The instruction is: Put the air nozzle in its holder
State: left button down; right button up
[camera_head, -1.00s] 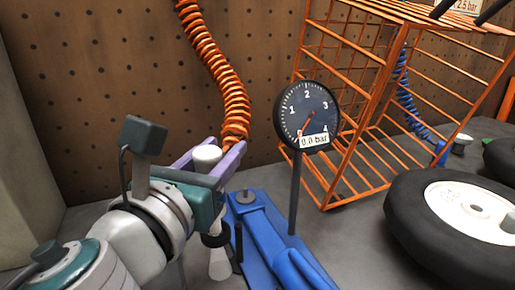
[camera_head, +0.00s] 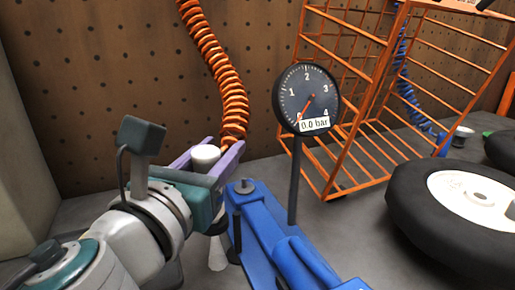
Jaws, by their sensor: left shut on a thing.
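My left gripper (camera_head: 227,145) reaches in from the left, with its two purple fingers shut on what looks like the air nozzle (camera_head: 206,153), a thing with a round white top. An orange coiled hose (camera_head: 219,66) hangs from above and runs down to the fingertips. A pale cone (camera_head: 217,254) shows below the gripper; I cannot tell whether it belongs to the held thing. The gripper hides much of what it holds. I cannot make out the holder with certainty. My right gripper is not in view.
A round gauge (camera_head: 307,98) reading 0.0 bar stands on a thin post beside a blue device (camera_head: 262,222), close right of my gripper. An orange wire cage (camera_head: 345,150), a wheel (camera_head: 410,222) and a blue coiled hose (camera_head: 409,100) are right. A brown pegboard (camera_head: 110,80) stands behind.

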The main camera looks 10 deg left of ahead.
pick_arm(q)
jog(key=shift+f+b, duration=0.6)
dwell(0.6)
jog(key=c, duration=0.7)
grip_release()
jog(key=shift+c, duration=0.2)
jog(key=s+a+b, duration=0.1)
jog(key=s, duration=1)
jog(key=shift+a, duration=0.1)
